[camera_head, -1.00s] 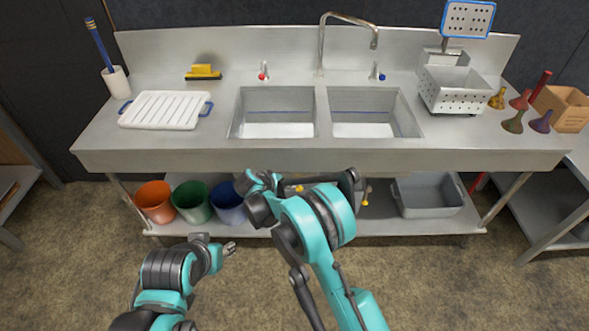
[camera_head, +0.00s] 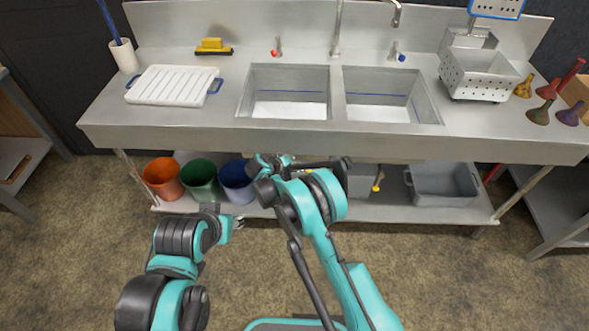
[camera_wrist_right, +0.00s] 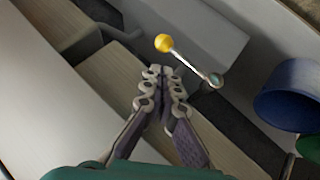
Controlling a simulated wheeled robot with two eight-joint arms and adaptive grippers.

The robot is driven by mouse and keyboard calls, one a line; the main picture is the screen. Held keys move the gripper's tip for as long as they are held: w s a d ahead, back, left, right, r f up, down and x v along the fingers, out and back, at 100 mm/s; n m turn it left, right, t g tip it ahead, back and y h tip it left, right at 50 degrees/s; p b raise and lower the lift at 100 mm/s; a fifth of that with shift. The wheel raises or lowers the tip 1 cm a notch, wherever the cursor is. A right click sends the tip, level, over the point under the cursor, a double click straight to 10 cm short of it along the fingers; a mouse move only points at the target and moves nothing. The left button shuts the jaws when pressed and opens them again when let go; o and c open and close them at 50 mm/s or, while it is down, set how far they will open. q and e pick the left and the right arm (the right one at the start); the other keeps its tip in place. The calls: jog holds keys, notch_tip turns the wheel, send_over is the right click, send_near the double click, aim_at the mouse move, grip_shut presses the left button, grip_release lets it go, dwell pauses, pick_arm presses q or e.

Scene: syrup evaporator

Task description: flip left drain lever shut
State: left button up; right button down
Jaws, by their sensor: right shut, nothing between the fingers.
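In the right wrist view, the left drain lever is a thin metal rod with a yellow ball knob (camera_wrist_right: 163,43) at one end and a round pivot (camera_wrist_right: 215,80) at the other. My right gripper (camera_wrist_right: 161,75) is shut and empty, its fingertips just below the knob in the picture. I cannot tell whether they touch it. In the head view my right arm hides this lever and the right gripper's fingertips. Another yellow-knobbed lever (camera_head: 378,184) shows under the right basin. My left gripper (camera_head: 239,223) hangs low in front of the sink, too small to read.
The steel sink (camera_head: 190,137) overhangs a lower shelf (camera_head: 400,212). Orange (camera_head: 161,178), green (camera_head: 200,181) and blue (camera_head: 237,182) buckets stand on it at left, a grey tub (camera_head: 442,183) at right. The blue bucket is near the lever in the wrist view (camera_wrist_right: 287,88).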

jog(key=b+x, duration=0.1)
jog(key=x, duration=0.5)
jog(key=shift+b, duration=0.4)
jog(key=shift+s, duration=0.1)
